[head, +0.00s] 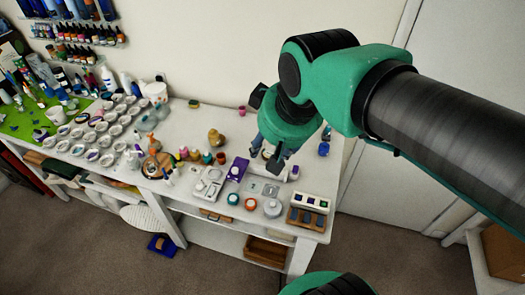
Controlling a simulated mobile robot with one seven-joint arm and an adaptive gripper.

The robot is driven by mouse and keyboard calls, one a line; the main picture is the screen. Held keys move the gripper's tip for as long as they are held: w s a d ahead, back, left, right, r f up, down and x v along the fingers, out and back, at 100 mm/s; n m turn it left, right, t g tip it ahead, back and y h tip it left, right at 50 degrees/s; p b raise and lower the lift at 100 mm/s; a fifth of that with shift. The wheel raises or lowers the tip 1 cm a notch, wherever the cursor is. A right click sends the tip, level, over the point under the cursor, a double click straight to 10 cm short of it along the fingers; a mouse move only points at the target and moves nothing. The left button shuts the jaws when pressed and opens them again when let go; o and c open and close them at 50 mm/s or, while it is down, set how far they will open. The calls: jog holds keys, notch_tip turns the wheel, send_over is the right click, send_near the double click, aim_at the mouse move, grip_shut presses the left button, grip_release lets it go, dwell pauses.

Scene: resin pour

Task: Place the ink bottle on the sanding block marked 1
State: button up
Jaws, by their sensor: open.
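My gripper (267,154) hangs fingers-down over the right part of the white bench, above the small tools and jars; it is open, and no object shows between its fingers. Several small bottles stand left of it, among them a teal one (208,157) and a dark red one (221,158). I cannot tell which bottle is the ink bottle. A wooden holder (292,222) with small dark blocks (308,217) stands at the bench's front right. These may be the sanding blocks; no number is legible at this size.
Many small cups (93,155) fill the left.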

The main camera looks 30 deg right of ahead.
jog(key=s, duration=0.1)
jog(key=s+a+f, duration=0.1)
jog(key=s, duration=0.1)
jog(key=s+f, duration=0.1)
jog(key=shift+s+a+f, duration=0.1)
jog(key=shift+s+a, duration=0.1)
jog(key=shift+a, duration=0.1)
jog(key=shift+f, duration=0.15)
notch_tip(320, 180, down, 14)
jog(key=b, duration=1.4)
dwell(0.5)
